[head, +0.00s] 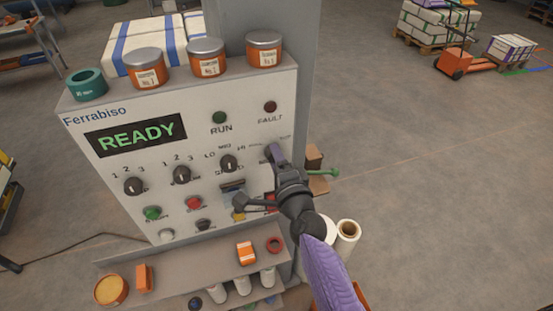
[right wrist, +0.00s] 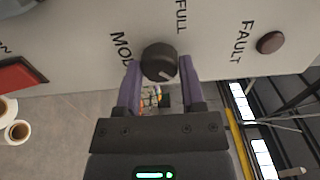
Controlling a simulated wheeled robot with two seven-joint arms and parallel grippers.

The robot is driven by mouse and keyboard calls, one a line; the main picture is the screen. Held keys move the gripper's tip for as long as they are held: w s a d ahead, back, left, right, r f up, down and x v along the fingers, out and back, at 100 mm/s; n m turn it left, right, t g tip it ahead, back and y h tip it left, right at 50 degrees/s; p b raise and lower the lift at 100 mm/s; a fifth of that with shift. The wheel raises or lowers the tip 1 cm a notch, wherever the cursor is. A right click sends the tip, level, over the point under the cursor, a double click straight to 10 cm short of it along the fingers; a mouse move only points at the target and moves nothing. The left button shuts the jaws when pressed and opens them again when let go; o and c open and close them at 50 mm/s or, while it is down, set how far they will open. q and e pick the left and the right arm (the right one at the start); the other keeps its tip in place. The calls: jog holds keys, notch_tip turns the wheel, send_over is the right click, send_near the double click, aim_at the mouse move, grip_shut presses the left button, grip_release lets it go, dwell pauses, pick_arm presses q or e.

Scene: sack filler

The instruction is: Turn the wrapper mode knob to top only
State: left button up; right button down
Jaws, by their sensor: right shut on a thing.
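The wrapper mode knob (right wrist: 160,62) is a round black knob on the pale panel, between the "MODE" and "FULL" labels. My right gripper (right wrist: 159,78) is shut on the knob, with a purple finger on either side. In the head view my right gripper (head: 275,153) is at the panel's right edge, below the FAULT lamp, and hides the knob and most of its labels. My left gripper is not in view.
The Ferrabiso panel (head: 100,165) has a green READY display (head: 136,136), several other black knobs and coloured buttons. Tins (head: 206,57) stand on top. A shelf (head: 190,265) juts out below. White rolls (head: 347,236) stand beside my right arm. Open floor lies to the right.

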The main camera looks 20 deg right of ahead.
dwell(0.4)
jog(key=shift+c, duration=1)
grip_release()
jog(key=s, duration=1)
jog(key=shift+d+b, duration=0.15)
jog(key=shift+b, duration=0.15)
